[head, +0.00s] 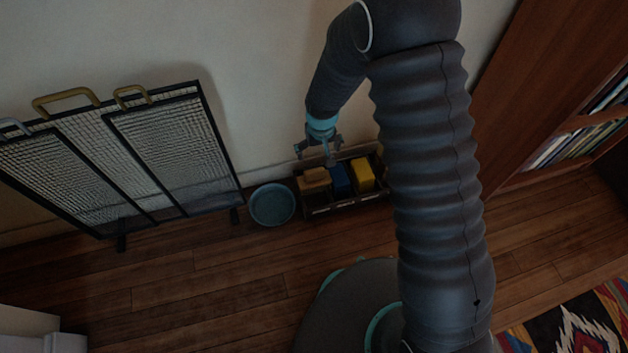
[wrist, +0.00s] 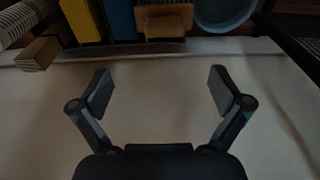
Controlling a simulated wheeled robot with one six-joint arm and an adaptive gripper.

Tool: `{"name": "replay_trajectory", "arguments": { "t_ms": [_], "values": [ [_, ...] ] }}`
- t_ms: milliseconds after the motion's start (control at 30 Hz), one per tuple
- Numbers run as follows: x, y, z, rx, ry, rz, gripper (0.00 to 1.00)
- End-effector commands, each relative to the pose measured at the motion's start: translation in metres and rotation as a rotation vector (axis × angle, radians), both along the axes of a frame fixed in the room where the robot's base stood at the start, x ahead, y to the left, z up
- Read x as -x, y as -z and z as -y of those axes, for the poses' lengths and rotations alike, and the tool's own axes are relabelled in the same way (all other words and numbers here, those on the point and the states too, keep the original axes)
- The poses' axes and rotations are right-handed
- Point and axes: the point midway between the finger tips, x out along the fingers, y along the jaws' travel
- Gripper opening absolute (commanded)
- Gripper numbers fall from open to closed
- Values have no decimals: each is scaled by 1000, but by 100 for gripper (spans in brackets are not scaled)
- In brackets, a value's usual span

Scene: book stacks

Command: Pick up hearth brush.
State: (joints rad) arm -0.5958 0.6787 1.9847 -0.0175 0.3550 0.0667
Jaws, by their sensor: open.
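My gripper (head: 318,150) is open and empty, above and in front of the wall by a low dark crate (head: 320,210). In the wrist view its two fingers (wrist: 161,85) are spread with only pale wall between them. A tan, wooden-looking piece (head: 315,178) sits at the crate's left end, and it shows at the top of the wrist view (wrist: 165,20). It may be the hearth brush, but I see no clear bristles on it. A wooden block (wrist: 38,53) beside a pale ribbed piece (wrist: 14,22) shows at the wrist view's left; I cannot tell what it is.
A blue item (head: 340,180) and a yellow item (head: 362,175) stand in the crate. A round teal bowl (head: 272,205) is on the floor beside it. A folding mesh screen (head: 165,140) stands left. A bookcase (head: 545,180) is right. The wooden floor (head: 200,285) in front is clear.

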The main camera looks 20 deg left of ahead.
Motion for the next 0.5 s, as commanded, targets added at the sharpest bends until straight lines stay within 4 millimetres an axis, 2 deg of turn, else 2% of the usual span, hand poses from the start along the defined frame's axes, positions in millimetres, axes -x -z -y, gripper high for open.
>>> {"name": "replay_trajectory", "arguments": {
  "t_ms": [500],
  "values": [
    [-6, 79, -7, 3, -5, -3, 100]
  ]
}}
